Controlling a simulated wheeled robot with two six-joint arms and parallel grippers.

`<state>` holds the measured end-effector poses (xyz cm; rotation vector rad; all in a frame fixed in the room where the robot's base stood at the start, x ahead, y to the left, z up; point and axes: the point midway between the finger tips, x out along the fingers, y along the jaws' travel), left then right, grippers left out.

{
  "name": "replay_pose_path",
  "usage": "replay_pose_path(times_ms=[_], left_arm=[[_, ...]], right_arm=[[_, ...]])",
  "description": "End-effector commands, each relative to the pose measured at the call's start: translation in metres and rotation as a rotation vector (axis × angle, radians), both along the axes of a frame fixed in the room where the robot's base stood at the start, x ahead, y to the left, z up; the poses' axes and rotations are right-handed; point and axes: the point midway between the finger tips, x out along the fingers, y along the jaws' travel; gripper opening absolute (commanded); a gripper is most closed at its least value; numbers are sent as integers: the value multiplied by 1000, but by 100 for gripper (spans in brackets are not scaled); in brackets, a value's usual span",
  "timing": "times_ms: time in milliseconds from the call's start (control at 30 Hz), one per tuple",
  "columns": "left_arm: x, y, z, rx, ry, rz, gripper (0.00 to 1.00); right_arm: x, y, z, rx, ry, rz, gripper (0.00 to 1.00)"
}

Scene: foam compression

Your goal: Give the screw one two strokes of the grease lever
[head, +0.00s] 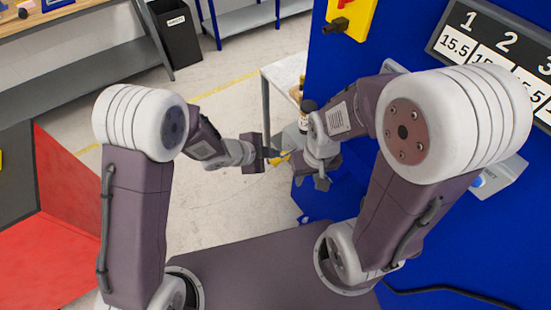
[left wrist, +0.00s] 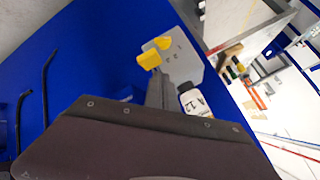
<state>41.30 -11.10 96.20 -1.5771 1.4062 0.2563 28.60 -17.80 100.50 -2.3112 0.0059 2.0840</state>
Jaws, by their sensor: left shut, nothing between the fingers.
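A yellow lever (left wrist: 150,58) stands out from a grey plate (left wrist: 182,62) on the blue wall in the left wrist view. In the head view a yellow part (head: 279,159) shows just beyond my left fingertips. My left gripper (head: 269,154) is shut and empty; its fingers (left wrist: 160,90) point at the lever in the left wrist view. Whether they touch it I cannot tell. My right gripper (head: 316,180) hangs low, right of the left one, by the blue machine; its finger gap is unclear. A sign (head: 497,45) carries 1, 2, 3 and 15.5 readings.
A bottle labelled A 12 (left wrist: 194,99) is close to the left fingers. A small table (head: 287,72) holds bottles behind the grippers. The blue machine wall (head: 345,60) bounds the right side. A red and dark surface (head: 75,200) lies at left. Open floor (head: 225,210) lies between.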

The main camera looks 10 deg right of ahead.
Motion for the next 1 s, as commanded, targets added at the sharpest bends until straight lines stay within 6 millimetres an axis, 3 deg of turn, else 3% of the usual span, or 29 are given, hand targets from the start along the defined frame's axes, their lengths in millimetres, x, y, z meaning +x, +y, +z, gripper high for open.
replay_pose_path(times_ms=[1000], left_arm=[[0, 0, -14, 0, 0, 0, 0]], right_arm=[[0, 0, -12, 0, 0, 0, 36]])
